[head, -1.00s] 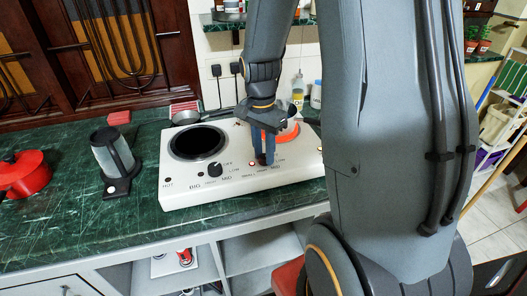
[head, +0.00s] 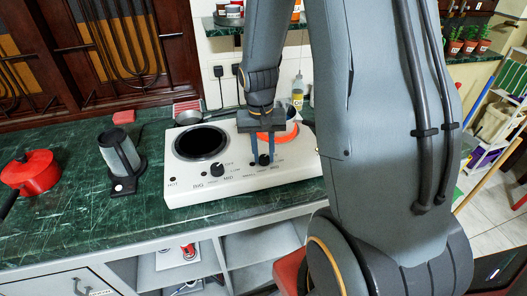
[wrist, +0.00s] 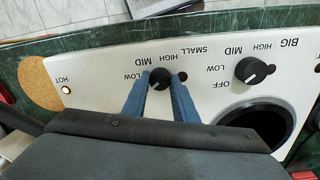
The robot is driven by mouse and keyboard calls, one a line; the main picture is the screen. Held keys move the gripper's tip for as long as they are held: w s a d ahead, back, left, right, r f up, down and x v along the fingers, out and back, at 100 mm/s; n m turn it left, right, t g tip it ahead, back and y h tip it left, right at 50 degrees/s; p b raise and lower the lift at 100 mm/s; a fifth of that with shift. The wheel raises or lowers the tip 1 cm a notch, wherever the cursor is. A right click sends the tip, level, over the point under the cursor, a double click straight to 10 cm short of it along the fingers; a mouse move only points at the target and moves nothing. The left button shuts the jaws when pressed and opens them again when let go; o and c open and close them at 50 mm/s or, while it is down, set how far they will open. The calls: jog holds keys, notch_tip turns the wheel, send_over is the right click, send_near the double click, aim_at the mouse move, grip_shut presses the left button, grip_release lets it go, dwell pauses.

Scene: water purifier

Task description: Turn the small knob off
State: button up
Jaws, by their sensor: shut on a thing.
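The small knob (head: 264,160) is a round black dial on the front of a white two-burner stove (head: 187,194). It also shows in the wrist view (wrist: 160,78), near the printed LOW, MID and HIGH marks. I cannot make out where its pointer is. My gripper (head: 263,156) points down with its two blue fingers on either side of the small knob, shut on it. The small burner (head: 277,137) behind the gripper glows orange, partly hidden by it. A HOT light (wrist: 66,89) is lit in the wrist view.
The big knob (head: 217,169) sits to the left, its pointer toward OFF, in front of the dark big burner (head: 200,143). A pan lies behind the stove. A coffee maker (head: 119,155) and a red pot (head: 31,172) stand left on the green counter (head: 90,222).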

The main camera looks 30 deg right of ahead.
aim_at(262, 157)
jog(key=shift+n, duration=0.5)
jog(key=o, duration=1)
jog(key=shift+o, duration=0.2)
jog(key=shift+w+a+r+b, duration=0.1)
jog(key=shift+r+b, duration=0.25)
jog(key=shift+r, duration=1.65)
jog(key=shift+a+r+b, duration=0.1)
jog(key=shift+r+b, duration=0.25)
jog(key=shift+r, duration=1.6)
jog(key=s+a+f+n+t, duration=0.1)
jog(key=s+a+n, duration=0.3)
jog(key=s+a, duration=0.5)
jog(key=shift+f+t+y+b, duration=0.15)
jog(key=shift+t+y+b, duration=0.15)
jog(key=shift+b, duration=0.05)
